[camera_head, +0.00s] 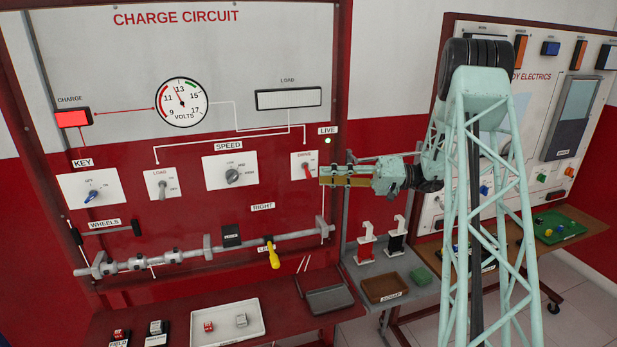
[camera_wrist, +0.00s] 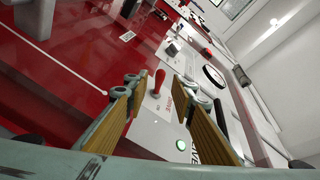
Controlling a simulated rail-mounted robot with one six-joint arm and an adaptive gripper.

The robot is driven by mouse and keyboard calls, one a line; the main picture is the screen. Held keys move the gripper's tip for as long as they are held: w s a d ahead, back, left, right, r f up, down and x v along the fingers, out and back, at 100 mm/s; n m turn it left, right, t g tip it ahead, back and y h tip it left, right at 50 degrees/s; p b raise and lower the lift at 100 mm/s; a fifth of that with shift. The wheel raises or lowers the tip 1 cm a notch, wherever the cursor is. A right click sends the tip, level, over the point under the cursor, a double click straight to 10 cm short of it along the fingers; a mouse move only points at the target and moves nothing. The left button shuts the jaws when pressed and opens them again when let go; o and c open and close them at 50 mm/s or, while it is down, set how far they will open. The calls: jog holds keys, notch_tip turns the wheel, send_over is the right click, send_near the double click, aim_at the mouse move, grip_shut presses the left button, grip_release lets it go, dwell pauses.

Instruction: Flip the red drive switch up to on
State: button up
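The red drive switch (camera_head: 308,171) is a small lever on a white plate (camera_head: 298,158) on the charge circuit board. In the head view the lever appears to slant downward. In the wrist view the red lever (camera_wrist: 159,80) stands out from its plate between and beyond my fingertips. My gripper (camera_head: 322,180) is just right of the plate, its fingers pointing left towards the switch. In the wrist view my gripper (camera_wrist: 160,96) is open, with one finger on each side of the lever and nothing held. I cannot tell whether a finger touches the lever.
A green live lamp (camera_head: 327,140) is above right of the plate. The speed knob (camera_head: 232,175), load switch (camera_head: 162,187) and blue key (camera_head: 93,195) are to the left. A shaft with a yellow handle (camera_head: 273,256) runs below. A bench with a white tray (camera_head: 257,310) stands lower.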

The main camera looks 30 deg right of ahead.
aim_at(308, 178)
jog(key=shift+x, duration=3.25)
grip_shut()
